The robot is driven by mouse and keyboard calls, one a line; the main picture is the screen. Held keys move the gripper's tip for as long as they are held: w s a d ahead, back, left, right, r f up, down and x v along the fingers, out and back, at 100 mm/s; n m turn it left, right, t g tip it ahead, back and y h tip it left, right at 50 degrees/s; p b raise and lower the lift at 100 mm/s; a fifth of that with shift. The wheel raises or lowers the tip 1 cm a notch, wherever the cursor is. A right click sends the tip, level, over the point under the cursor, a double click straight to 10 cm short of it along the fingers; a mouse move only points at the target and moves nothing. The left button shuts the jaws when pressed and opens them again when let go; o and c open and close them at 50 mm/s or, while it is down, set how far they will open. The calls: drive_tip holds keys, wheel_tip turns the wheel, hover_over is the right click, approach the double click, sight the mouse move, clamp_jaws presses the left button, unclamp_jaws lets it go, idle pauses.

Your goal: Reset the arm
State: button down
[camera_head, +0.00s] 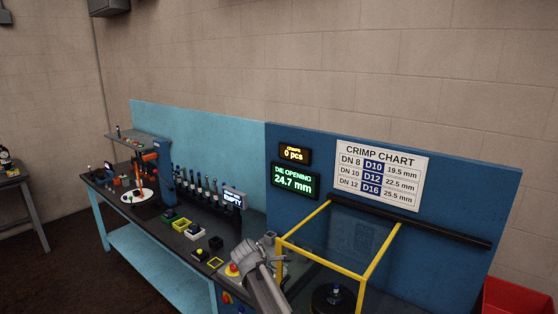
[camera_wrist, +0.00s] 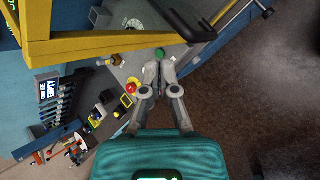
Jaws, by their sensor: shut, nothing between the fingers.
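My gripper (camera_wrist: 159,62) shows in the wrist view, with its grey fingers angled in toward each other. It is shut and empty, above the bench's front edge. A green button (camera_wrist: 160,53) shows just past the fingertips, and a red emergency button (camera_wrist: 131,87) on a yellow base is to their left. In the head view my grey arm (camera_head: 262,280) reaches up from the bottom, left of the yellow-framed guard (camera_head: 331,257).
The dark bench top (camera_head: 165,222) holds small coloured trays (camera_head: 181,225) and a row of dark upright pieces (camera_head: 203,190). A blue panel (camera_head: 460,205) carries the crimp chart (camera_head: 380,175) and displays. A red bin (camera_head: 515,297) is at the lower right. Open floor lies right in the wrist view.

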drive_tip(key=s+d+f+m+g+y+b, duration=0.2)
drive_tip(key=s+d+f+m+g+b, duration=0.1)
drive_tip(key=s+d+f+m+b, duration=0.6)
drive_tip(key=s+d+f+m+g+y+b, duration=0.2)
drive_tip(key=s+d+f+m+b, duration=0.7)
drive_tip(key=s+f, duration=0.5)
drive_tip(key=shift+d+f+g+y+b, duration=0.45)
drive_tip(key=shift+d+f+g, duration=0.1)
drive_tip(key=shift+g, duration=0.25)
